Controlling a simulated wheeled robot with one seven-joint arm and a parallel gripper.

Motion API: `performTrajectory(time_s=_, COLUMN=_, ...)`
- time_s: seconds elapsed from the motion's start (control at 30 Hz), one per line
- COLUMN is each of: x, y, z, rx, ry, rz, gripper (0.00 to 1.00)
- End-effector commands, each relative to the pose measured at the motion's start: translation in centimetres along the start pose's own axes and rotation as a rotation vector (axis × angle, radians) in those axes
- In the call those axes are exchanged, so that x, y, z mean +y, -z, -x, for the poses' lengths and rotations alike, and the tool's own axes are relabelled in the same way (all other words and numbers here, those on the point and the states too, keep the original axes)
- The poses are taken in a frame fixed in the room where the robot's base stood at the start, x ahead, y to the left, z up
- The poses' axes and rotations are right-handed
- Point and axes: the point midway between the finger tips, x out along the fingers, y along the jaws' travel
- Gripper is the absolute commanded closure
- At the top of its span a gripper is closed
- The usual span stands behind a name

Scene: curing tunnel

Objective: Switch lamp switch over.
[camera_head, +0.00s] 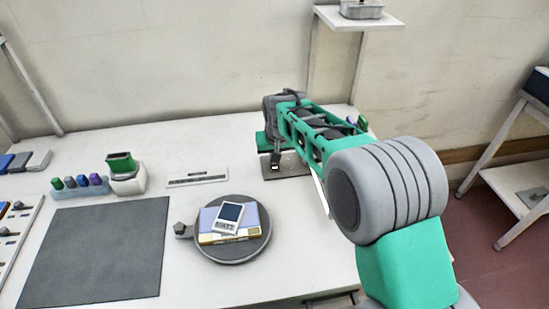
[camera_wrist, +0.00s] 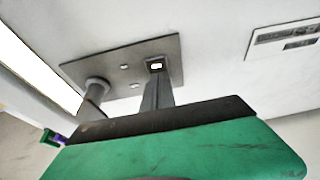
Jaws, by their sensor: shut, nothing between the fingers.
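A grey metal plate (camera_wrist: 120,70) lies on the white bench and carries a small dark block with a bright white face (camera_wrist: 156,66), which looks like the lamp switch. A round grey post (camera_wrist: 95,88) stands on the same plate, left of the switch in the wrist view. The plate (camera_head: 296,168) is partly covered by my arm in the head view. My gripper (camera_wrist: 157,80) is shut and empty, its fingers pointing down at the switch. The fingertips overlap the switch's near edge in the wrist view; I cannot tell whether they touch it. In the head view my gripper (camera_head: 275,161) is over the plate's left part.
A bright white strip (camera_wrist: 35,55) runs beside the plate. A labelled strip (camera_head: 198,177) lies left of the plate. A round grey stand (camera_head: 233,250) holds stacked items with a small device (camera_head: 229,215) on top. A dark mat (camera_head: 95,250) lies at left.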

Motion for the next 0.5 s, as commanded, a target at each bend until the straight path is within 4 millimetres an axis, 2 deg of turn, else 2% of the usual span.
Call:
performTrajectory(time_s=0.2, x=0.2, y=1.3, z=4.5, rx=0.004, ry=0.000, rz=-0.002, gripper=1.00)
performTrajectory(time_s=0.27, x=0.1, y=0.9, z=5.2, rx=0.006, ry=0.000, rz=-0.002, gripper=1.00)
performTrajectory(time_s=0.5, x=0.2, y=0.0, z=10.7, rx=0.005, ry=-0.001, rz=-0.003, gripper=1.00)
